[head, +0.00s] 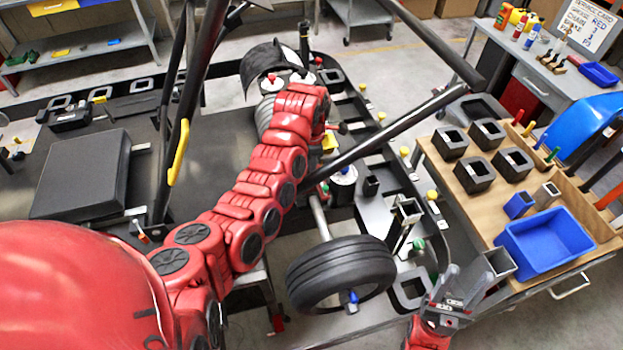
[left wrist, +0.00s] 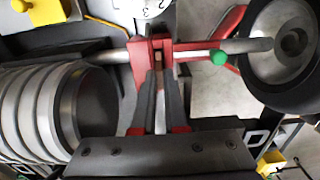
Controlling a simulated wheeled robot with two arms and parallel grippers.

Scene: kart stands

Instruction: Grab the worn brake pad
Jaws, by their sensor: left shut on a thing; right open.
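In the left wrist view the red brake caliper (left wrist: 139,75) sits around a grey axle. My left gripper (left wrist: 159,84) reaches into the slot of the caliper. Its dark fingers are close together and shut on a thin brownish piece (left wrist: 158,69), which appears to be the worn brake pad; it is mostly hidden by the fingers and caliper. In the head view my left arm covers the left gripper and the caliper. My right gripper (head: 455,289) is open and empty, to the right of the kart's black tyre (head: 340,272).
A wooden-topped cart with a blue bin (head: 545,245) and black square holders (head: 487,133) stands at the right. Black kart tubes cross above.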

